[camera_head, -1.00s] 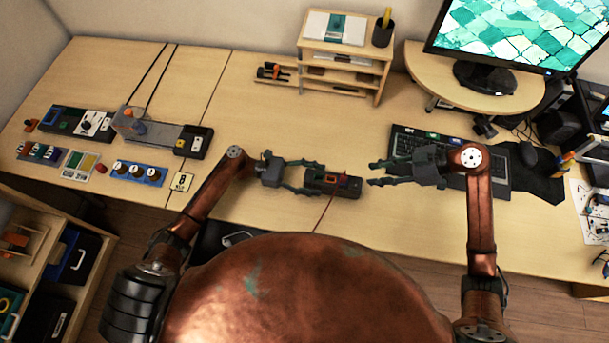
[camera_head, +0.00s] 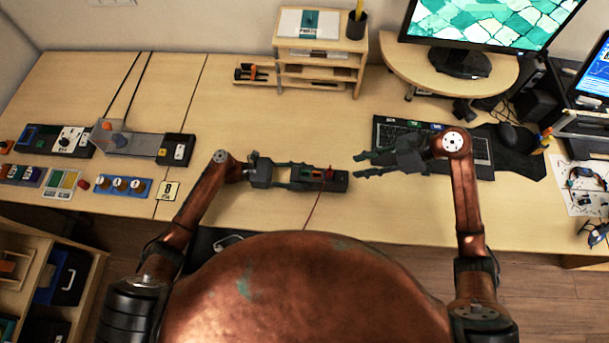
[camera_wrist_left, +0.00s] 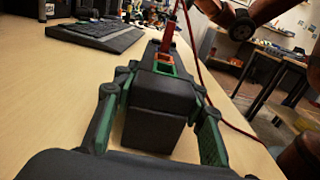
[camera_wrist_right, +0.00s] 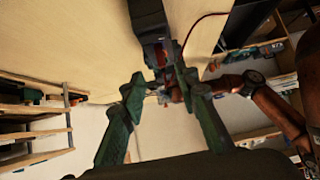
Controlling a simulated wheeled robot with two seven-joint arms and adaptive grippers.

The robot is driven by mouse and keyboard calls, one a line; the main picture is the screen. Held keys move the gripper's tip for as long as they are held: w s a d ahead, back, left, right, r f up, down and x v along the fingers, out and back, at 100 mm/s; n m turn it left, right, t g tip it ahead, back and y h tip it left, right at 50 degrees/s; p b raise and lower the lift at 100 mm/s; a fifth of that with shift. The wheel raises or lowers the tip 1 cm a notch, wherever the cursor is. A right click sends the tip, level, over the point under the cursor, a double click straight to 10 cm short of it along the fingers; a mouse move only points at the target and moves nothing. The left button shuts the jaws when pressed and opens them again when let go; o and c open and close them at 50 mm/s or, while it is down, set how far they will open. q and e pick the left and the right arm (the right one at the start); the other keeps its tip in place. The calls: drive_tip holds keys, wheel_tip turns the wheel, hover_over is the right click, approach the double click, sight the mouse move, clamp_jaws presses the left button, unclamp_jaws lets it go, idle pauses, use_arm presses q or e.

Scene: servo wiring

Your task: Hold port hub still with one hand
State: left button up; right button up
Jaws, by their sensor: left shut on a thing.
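The port hub (camera_head: 339,182) is a dark oblong block lying on the desk at centre front. A red plug (camera_head: 330,174) with a red wire stands at its top, beside small green and orange parts. My left gripper (camera_head: 312,177) is shut on the hub, one finger along each long side. In the left wrist view the hub's dark end (camera_wrist_left: 155,122) sits between the green fingers, with the red plug (camera_wrist_left: 168,36) behind. My right gripper (camera_head: 358,166) is open and empty, just right of the hub. The hub (camera_wrist_right: 148,22) also shows beyond its fingers in the right wrist view.
A keyboard (camera_head: 470,150) lies behind and right of my right gripper. A wooden shelf (camera_head: 318,72) and a monitor stand (camera_head: 450,75) are at the back. Panels with knobs and switches (camera_head: 120,187) stand at the left.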

sight(330, 169)
drive_tip(key=shift+a+r, duration=0.1)
drive_tip(key=shift+c, duration=1.1)
drive_tip(key=a+r+n, duration=0.1)
drive_tip(key=a+n, duration=0.1)
drive_tip(key=a+r+n+g+h, duration=0.1)
drive_tip(key=a, duration=0.1)
drive_tip(key=a+r+n+h, duration=0.1)
drive_tip(key=a+n, duration=0.1)
drive_tip(key=shift+a+n, duration=0.3)
drive_tip(key=s+a+r+n+h, duration=0.1)
drive_tip(key=a+r+n+h, duration=0.15)
drive_tip(key=a+n, duration=0.2)
drive_tip(key=f+n+h, duration=0.2)
drive_tip(key=f, duration=0.1)
drive_tip(key=d+f+n+h, duration=0.1)
drive_tip(key=f+n+h, duration=0.1)
drive_tip(key=f+n, duration=0.1)
drive_tip(key=w+d+f+n+t+h, duration=0.1)
drive_tip(key=f+n+h, duration=0.1)
drive_tip(key=f, duration=0.3)
drive_tip(key=shift+f+n, duration=0.2)
drive_tip(key=shift+n, duration=0.25)
drive_tip(key=shift+a, duration=0.1)
clamp_jaws()
